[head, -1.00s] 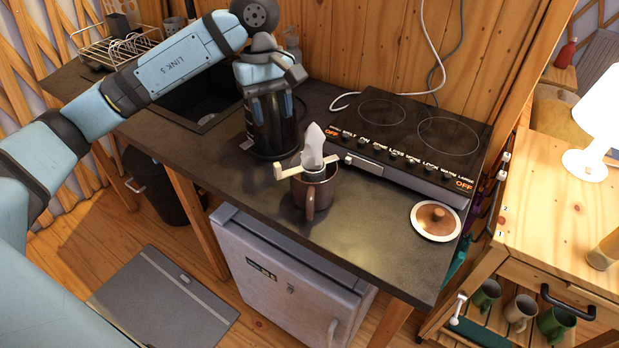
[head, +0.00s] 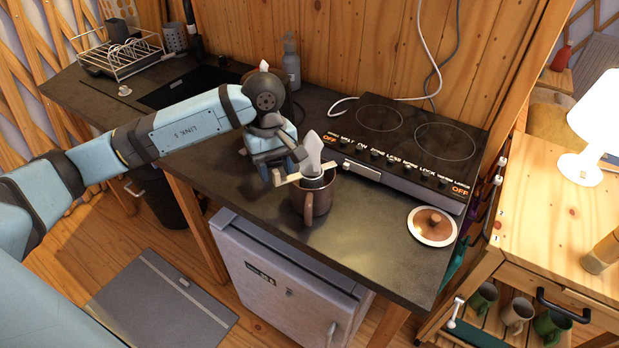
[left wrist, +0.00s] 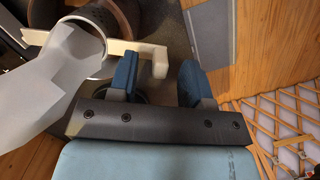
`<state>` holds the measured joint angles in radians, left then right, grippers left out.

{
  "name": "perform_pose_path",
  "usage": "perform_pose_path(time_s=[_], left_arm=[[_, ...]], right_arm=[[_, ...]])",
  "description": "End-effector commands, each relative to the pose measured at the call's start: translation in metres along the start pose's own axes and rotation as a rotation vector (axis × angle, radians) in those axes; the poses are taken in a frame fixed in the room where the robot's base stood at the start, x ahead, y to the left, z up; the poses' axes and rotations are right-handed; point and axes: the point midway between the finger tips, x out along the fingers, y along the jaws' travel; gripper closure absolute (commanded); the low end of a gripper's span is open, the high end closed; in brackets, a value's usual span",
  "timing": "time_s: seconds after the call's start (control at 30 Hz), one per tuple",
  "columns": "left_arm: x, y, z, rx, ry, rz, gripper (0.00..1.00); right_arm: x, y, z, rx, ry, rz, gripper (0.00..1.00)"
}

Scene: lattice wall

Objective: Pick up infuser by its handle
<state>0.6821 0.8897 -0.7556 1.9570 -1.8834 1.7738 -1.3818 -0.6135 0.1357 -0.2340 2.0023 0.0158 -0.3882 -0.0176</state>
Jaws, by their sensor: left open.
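The infuser sits in the mouth of a brown mug (head: 317,199) on the dark counter. Its cream handle (head: 289,179) sticks out to the left over the rim, and a pale grey pointed piece (head: 313,152) stands up from it. My left gripper (head: 278,176) is at the handle's left end. In the left wrist view, the blue fingers (left wrist: 160,80) are apart, with the hooked tip of the cream handle (left wrist: 159,62) in the gap between them. Contact with the handle cannot be told. My right gripper is not in view.
The stove (head: 405,145) is right of the mug, with a round brown-and-white lid (head: 432,226) near the counter's front edge. A grey bottle (head: 291,62) and sink (head: 190,85) are behind my arm.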

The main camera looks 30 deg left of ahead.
Motion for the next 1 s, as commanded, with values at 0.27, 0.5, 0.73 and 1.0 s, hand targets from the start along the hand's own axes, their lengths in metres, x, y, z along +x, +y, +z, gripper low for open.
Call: perform_pose_path(time_s=[0.27, 0.5, 0.73, 1.0], left_arm=[[0.0139, -0.0003, -0.0001, 0.0, 0.001, 0.001, 0.55], [0.0136, -0.0002, 0.0, 0.0, 0.001, 0.001, 0.88], [0.0133, -0.0002, 0.0, 0.0, 0.001, 0.001, 1.0], [0.0081, 0.0002, 0.0005, 0.001, 0.001, 0.002, 1.0]], right_arm=[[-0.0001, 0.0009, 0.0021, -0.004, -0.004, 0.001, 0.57], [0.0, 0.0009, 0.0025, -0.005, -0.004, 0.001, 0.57], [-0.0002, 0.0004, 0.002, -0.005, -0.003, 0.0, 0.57], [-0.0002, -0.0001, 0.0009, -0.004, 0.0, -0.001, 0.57]])
